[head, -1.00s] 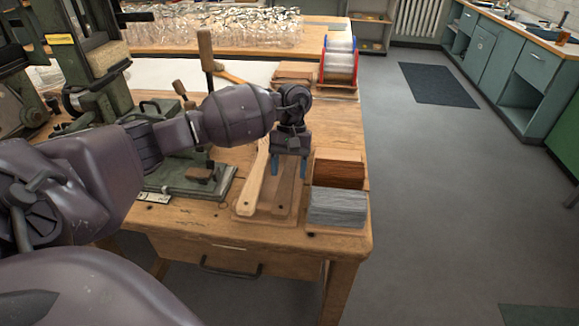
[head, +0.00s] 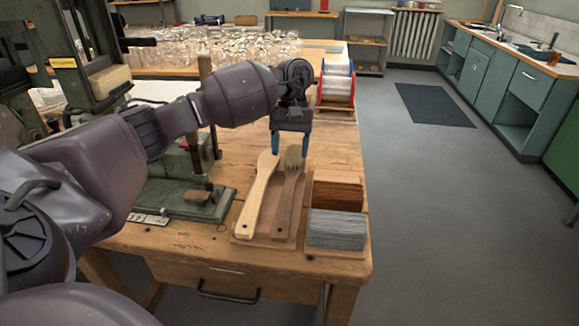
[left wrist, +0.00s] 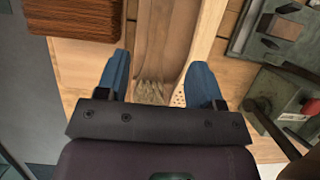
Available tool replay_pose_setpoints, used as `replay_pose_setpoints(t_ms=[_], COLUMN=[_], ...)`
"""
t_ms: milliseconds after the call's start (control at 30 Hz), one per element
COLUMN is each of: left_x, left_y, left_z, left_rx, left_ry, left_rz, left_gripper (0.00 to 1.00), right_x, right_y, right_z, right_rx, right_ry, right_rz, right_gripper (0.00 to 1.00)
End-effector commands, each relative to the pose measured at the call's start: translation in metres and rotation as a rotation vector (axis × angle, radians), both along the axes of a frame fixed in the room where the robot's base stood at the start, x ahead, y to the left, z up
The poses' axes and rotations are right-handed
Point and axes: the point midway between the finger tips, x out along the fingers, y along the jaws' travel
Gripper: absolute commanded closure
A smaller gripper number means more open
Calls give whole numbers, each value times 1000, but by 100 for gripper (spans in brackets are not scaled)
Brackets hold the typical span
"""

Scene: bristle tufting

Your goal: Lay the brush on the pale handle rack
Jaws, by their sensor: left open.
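The brush (head: 287,196) has a dark brown wooden handle and a tuft of greyish bristles (head: 293,158). It lies on the pale wooden handle rack (head: 262,237), beside a pale bare handle (head: 257,200) on its left. My left gripper (head: 290,144) is open and empty, just beyond and above the bristle end. In the left wrist view, the open gripper (left wrist: 159,78) has the bristles (left wrist: 150,92) and the perforated end of the pale handle (left wrist: 196,48) showing between and below its blue fingers. My right gripper is not in view.
A reddish-brown bristle block (head: 338,190) and a grey bristle block (head: 337,229) stand right of the rack. A green machine base (head: 200,208) stands left. A spool (head: 337,84) and glassware are at the back. The bench right of my gripper is clear.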

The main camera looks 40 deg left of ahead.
Motion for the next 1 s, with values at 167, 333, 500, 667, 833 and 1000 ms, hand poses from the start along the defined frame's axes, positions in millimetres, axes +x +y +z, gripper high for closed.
replay_pose_setpoints(t_ms=[167, 333, 500, 667, 833, 1000], left_x=[5, 6, 6, 6, 6, 6], left_y=[3, 3, 3, 3, 3, 3], left_z=[13, 16, 16, 16, 16, 16], left_rx=[-1, -1, -1, -1, -1, -1], left_ry=[2, 2, 1, 1, 1, 1], left_rz=[0, -1, 0, 0, 0, 0], left_gripper=[39, 39, 39, 39, 39, 39], right_x=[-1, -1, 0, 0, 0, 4], right_y=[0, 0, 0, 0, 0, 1], right_z=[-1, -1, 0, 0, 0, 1], right_rx=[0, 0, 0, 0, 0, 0], right_ry=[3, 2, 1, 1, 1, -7], right_rz=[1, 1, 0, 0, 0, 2], right_gripper=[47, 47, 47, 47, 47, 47])
